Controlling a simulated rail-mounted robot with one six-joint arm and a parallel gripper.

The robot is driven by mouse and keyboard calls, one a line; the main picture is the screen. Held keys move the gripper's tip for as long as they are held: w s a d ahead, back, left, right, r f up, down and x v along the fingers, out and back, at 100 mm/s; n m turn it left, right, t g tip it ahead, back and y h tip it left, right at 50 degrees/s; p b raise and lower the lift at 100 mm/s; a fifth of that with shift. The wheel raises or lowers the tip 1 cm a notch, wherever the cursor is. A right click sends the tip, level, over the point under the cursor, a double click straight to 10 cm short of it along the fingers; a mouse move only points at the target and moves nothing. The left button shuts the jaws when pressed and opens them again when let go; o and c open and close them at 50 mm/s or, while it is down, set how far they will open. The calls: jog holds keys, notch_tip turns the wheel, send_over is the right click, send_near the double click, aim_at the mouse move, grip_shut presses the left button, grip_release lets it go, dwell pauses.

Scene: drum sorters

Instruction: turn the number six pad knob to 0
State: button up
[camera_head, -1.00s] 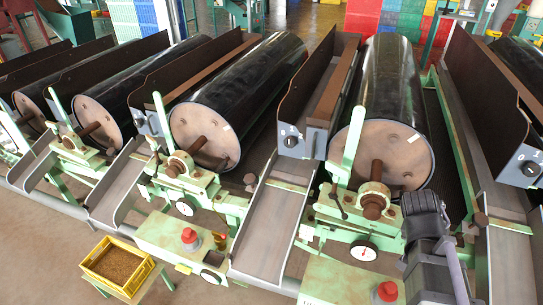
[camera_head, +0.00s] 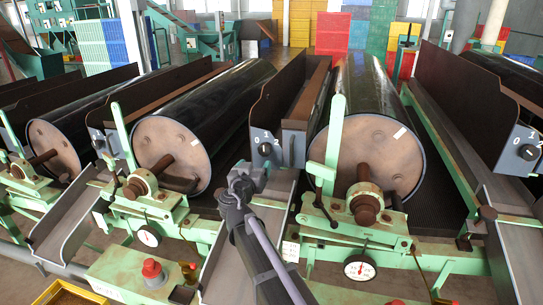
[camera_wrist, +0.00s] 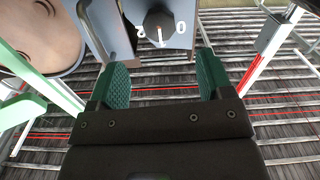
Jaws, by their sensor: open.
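A dark pad knob (camera_head: 266,150) sits on a small grey panel (camera_head: 264,138) between two drums in the head view. Numerals are printed around it. My gripper (camera_head: 241,180) is just below and left of this panel. In the wrist view my gripper (camera_wrist: 163,78) is open and empty, with green-padded fingers apart. The knob lies beyond the fingertips, roughly between them.
Another knob panel (camera_head: 522,150) stands at the far right. Large dark drums (camera_head: 368,150) flank the middle panel. A green upright lever (camera_head: 334,130) and a brown shaft end (camera_head: 366,205) stand right of my gripper. A grey chute (camera_head: 270,205) lies beside my arm.

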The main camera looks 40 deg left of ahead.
aim_at(264, 152)
jog(key=x, duration=1)
jog(key=shift+c, duration=0.2)
jog(key=c, duration=0.9)
